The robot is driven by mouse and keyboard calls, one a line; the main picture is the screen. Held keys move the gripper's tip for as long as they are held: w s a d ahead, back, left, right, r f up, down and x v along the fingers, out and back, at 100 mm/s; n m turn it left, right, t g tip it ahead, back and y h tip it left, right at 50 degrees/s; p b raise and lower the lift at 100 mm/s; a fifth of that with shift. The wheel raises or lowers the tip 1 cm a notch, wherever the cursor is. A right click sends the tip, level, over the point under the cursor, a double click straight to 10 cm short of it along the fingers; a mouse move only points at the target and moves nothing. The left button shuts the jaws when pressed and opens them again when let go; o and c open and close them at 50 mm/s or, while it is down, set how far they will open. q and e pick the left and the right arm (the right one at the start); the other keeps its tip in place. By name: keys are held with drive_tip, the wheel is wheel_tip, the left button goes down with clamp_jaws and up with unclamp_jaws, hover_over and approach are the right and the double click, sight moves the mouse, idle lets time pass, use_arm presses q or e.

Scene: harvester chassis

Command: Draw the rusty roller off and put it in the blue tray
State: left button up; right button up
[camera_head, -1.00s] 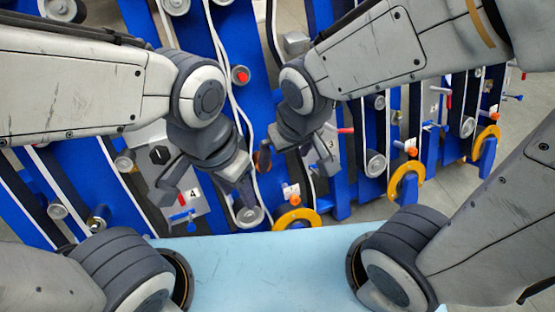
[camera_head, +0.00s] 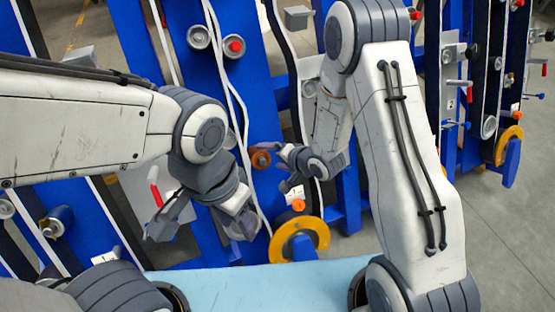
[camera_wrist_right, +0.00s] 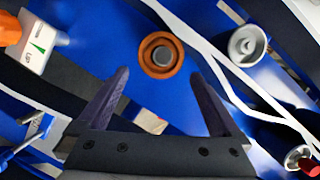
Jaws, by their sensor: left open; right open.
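The rusty roller (camera_head: 261,160) is a brown-orange ring on the blue chassis, beside a white cable. In the right wrist view the rusty roller (camera_wrist_right: 147,67) is seen end-on with a grey centre, still on its mount, just beyond and between my fingertips. My right gripper (camera_head: 283,160) is open and empty, close in front of it; its spread fingers also show in the right wrist view (camera_wrist_right: 166,78). My left gripper (camera_head: 203,228) is open and empty, lower left of the roller. A light blue flat surface (camera_head: 260,287) lies at the bottom; I cannot tell if it is the blue tray.
Grey rollers (camera_head: 200,37) and a red-tipped one (camera_head: 235,46) sit higher on the chassis. A yellow ring (camera_head: 318,232) with an orange knob (camera_head: 298,205) is below the roller. White cables (camera_wrist_right: 205,55) run close by. Grey floor (camera_head: 500,235) is open at right.

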sight(261, 155)
drive_tip(key=b+x, duration=0.1)
drive_tip(key=x, duration=0.6)
drive_tip(key=shift+w+f, duration=0.1)
clamp_jaws()
